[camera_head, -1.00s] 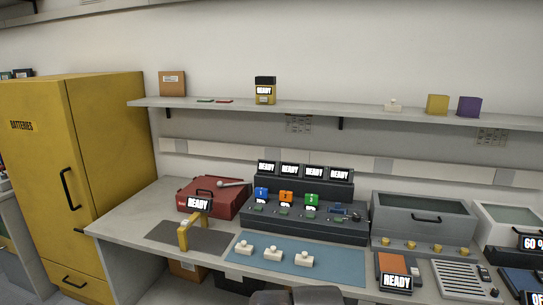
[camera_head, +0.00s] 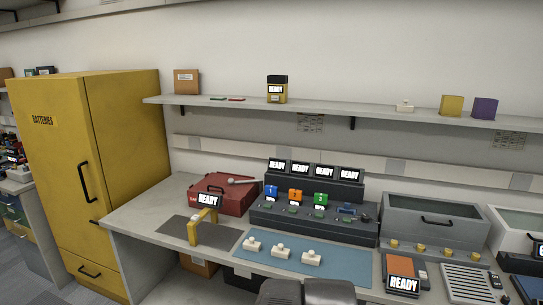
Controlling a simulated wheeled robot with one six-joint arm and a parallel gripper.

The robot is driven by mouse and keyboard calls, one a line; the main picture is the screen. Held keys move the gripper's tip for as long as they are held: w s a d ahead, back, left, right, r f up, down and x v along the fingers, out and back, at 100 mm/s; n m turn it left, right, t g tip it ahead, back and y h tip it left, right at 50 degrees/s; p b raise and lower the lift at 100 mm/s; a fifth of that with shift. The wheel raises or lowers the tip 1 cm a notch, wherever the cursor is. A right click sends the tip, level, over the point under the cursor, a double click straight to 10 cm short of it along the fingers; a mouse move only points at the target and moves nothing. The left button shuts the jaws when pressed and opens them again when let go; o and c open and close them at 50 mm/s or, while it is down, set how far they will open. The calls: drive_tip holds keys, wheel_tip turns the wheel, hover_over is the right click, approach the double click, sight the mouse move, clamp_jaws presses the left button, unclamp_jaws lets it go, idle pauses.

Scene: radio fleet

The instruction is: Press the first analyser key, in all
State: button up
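No part is clearly labelled as the analyser at this size. A dark console (camera_head: 313,225) stands at the back of the bench, with several small READY screens along its top. Units numbered 1 in blue (camera_head: 271,192), orange (camera_head: 295,196) and 3 in green (camera_head: 320,200) stand in it, with small green parts in front. An orange and grey device (camera_head: 403,265) with a READY display is at the front right, beside a light ribbed panel (camera_head: 467,282). Dark rounded parts of my own arm show at the bottom edge; my gripper's fingers are not in view.
Three white pieces stand on a blue mat (camera_head: 345,262). A yellow bracket (camera_head: 194,230) is on a dark mat. A red case (camera_head: 222,195) and a grey lidded box (camera_head: 430,215) stand behind. A yellow cabinet (camera_head: 125,150) is at left; a shelf (camera_head: 330,108) runs above.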

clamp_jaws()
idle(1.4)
